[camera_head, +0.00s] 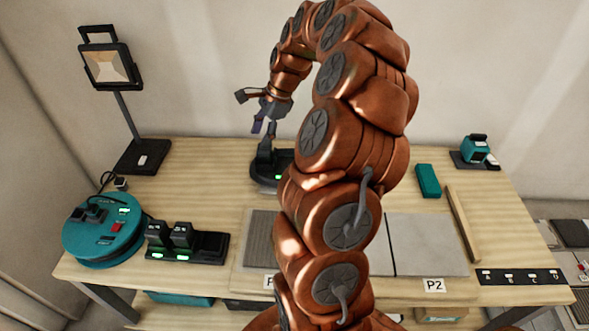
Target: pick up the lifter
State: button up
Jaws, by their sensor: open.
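A dark device with an upright handle and a small green light, which looks like the lifter (266,160), stands on the wooden table towards the back. Its right part is hidden behind my arm. My gripper (249,111) is open and empty, its fingers spread, just above the top of the upright handle. From this view I cannot tell how far apart they are in depth, and I see no clear grip on it.
A work lamp (138,155), a teal cable reel (103,232) and a charger with batteries (190,244) stand at left. Tiles (430,245) lie at the front. A teal block (428,181), a wooden strip (463,222) and a teal tool (475,150) are at right. The table's back middle-left is clear.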

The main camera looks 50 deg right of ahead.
aim_at(294, 150)
jog(key=s+d+f+m, duration=0.1)
jog(key=d+f+m, duration=0.1)
jog(key=d, duration=0.2)
jog(key=s+d+f+m, duration=0.1)
jog(key=d+f+m, duration=0.1)
jog(key=d, duration=0.2)
jog(key=s+d+f+m, duration=0.1)
jog(key=d+f+m, duration=0.1)
jog(key=d, duration=0.3)
jog(key=shift+f+t+h+b, duration=0.35)
jog(key=shift+t+h+b, duration=0.05)
jog(key=shift+f, duration=0.3)
jog(key=x, duration=0.2)
jog(key=b+x, duration=0.1)
jog(key=x, duration=0.4)
jog(key=shift+d+f+b, duration=0.15)
jog(key=shift+d+b, duration=0.1)
jog(key=shift+b, duration=0.15)
jog(key=shift+w, duration=0.1)
grip_shut()
